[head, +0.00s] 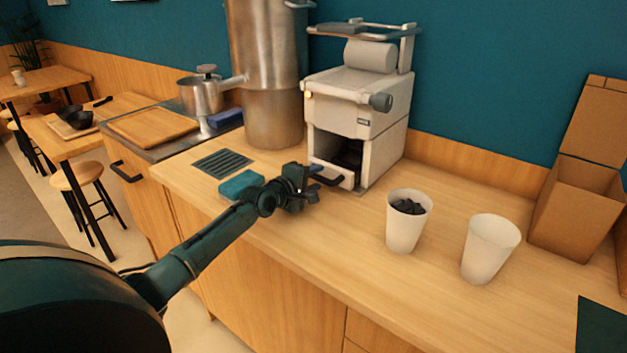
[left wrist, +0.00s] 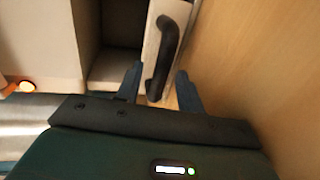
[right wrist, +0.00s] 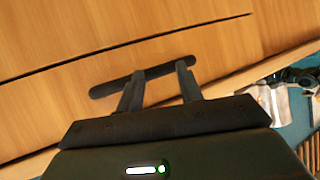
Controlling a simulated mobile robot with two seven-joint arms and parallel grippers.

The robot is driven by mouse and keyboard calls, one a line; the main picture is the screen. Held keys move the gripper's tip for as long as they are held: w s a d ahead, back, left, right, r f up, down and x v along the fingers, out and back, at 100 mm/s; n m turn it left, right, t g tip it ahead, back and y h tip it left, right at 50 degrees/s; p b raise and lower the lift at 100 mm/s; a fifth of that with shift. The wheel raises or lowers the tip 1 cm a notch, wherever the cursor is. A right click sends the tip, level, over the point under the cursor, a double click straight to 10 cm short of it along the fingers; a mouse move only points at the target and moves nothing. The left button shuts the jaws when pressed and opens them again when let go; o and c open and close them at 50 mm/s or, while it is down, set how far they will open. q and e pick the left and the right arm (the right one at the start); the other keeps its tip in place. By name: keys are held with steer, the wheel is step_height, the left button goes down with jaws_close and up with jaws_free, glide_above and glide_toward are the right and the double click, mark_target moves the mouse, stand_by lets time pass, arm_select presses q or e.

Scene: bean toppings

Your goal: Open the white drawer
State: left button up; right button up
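The white drawer (head: 345,181) is low in the front of the white machine (head: 357,103), below its dark opening. It has a black bar handle (head: 326,178). My left gripper (head: 308,187) is open in front of the drawer. In the left wrist view, the handle (left wrist: 168,45) lies between the two spread fingers (left wrist: 160,82), with gaps on both sides, and the white drawer front (left wrist: 150,42) is behind it. My right gripper (right wrist: 160,72) is open in the right wrist view, in front of a wooden cabinet front; it is not seen in the head view.
A cup with dark pieces (head: 407,222) and a white cup (head: 489,249) stand right of the machine. A cardboard box (head: 570,205) is farther right. A teal block (head: 240,184) lies near my left arm. A dark bar handle (right wrist: 120,84) is at my right fingertips.

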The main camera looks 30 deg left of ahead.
arm_select(q)
steer(key=shift+c, duration=0.5)
jaws_close()
arm_select(e)
steer(key=shift+f, duration=0.1)
